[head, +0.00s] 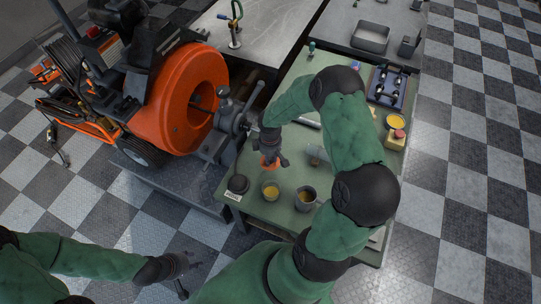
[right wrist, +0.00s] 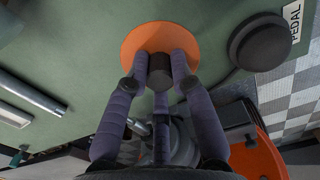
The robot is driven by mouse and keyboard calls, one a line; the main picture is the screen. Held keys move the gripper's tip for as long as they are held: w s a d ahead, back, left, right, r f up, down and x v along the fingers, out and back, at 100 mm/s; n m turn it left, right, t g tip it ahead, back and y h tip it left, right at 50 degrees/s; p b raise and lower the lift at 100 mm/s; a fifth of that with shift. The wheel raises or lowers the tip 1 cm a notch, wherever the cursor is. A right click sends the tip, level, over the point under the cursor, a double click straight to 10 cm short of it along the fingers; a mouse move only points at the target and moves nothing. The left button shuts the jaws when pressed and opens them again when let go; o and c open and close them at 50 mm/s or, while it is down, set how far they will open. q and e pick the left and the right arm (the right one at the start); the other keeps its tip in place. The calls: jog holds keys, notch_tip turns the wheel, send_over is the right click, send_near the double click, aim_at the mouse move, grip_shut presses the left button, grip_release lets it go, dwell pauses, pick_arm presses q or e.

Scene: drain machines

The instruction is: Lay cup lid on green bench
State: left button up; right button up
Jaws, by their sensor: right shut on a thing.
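The cup lid is an orange disc with a dark knob. In the head view the lid (head: 268,164) is under my right gripper (head: 270,154), over the near left part of the green bench (head: 290,185). In the right wrist view the orange lid (right wrist: 142,40) is level, and my right gripper (right wrist: 160,72) is shut on its dark knob. I cannot tell whether the lid touches the bench top (right wrist: 70,65). My left gripper (head: 190,272) is low at the left, away from the bench, with its fingers apart and empty.
A yellow-filled cup (head: 270,191) and a dark mug (head: 306,196) stand near the front edge. A black pedal (head: 238,184) lies at the left corner; it also shows in the right wrist view (right wrist: 260,41). An orange drain machine (head: 190,95) stands left of the bench.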

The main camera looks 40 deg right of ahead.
jog(key=shift+f+b, duration=1.8)
jog(key=shift+f, duration=0.95)
jog(key=shift+f+b, duration=0.55)
jog(key=shift+f, duration=0.05)
jog(key=o, duration=1)
notch_tip(320, 180, up, 12)
jog(key=shift+r, duration=0.1)
